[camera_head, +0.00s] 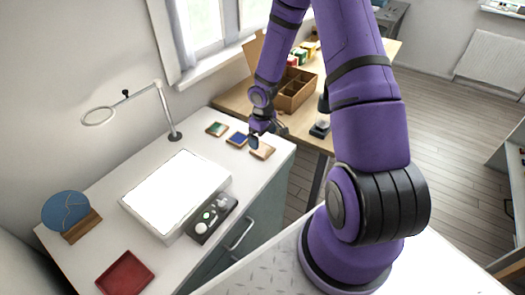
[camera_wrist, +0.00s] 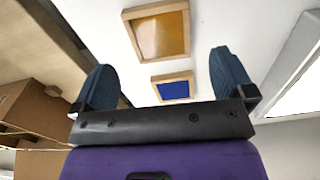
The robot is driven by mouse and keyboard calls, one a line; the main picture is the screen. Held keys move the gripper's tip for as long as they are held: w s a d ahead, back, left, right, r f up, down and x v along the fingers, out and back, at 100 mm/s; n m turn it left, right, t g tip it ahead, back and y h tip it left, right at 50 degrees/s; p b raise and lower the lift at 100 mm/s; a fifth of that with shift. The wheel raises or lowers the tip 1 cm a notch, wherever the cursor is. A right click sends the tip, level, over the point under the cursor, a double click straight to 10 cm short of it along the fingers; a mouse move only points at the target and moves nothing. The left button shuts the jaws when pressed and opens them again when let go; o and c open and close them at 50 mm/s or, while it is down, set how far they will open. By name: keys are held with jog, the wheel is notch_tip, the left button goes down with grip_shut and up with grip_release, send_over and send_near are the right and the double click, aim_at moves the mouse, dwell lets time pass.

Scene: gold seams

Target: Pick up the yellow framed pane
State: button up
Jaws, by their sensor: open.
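The yellow framed pane (camera_wrist: 161,35) is a small square with a light wood frame. In the wrist view it lies flat on the white worktop, ahead of and between my open fingers. In the head view the pane (camera_head: 264,151) is at the worktop's right end, partly hidden by my gripper (camera_head: 254,141). My gripper also shows in the wrist view (camera_wrist: 162,62); its blue fingers are spread wide with nothing between them. It appears to be above the worktop, apart from the pane.
A blue framed pane (camera_head: 236,139) lies beside the yellow one, and a green framed pane (camera_head: 217,129) beyond it. A cardboard box (camera_head: 293,93) stands behind.

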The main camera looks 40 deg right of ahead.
aim_at(262, 149)
jog(key=shift+w+f, duration=0.15)
jog(key=shift+f, duration=1.35)
jog(key=shift+w+f, duration=0.1)
jog(key=shift+f, duration=1.35)
jog(key=c, duration=0.9)
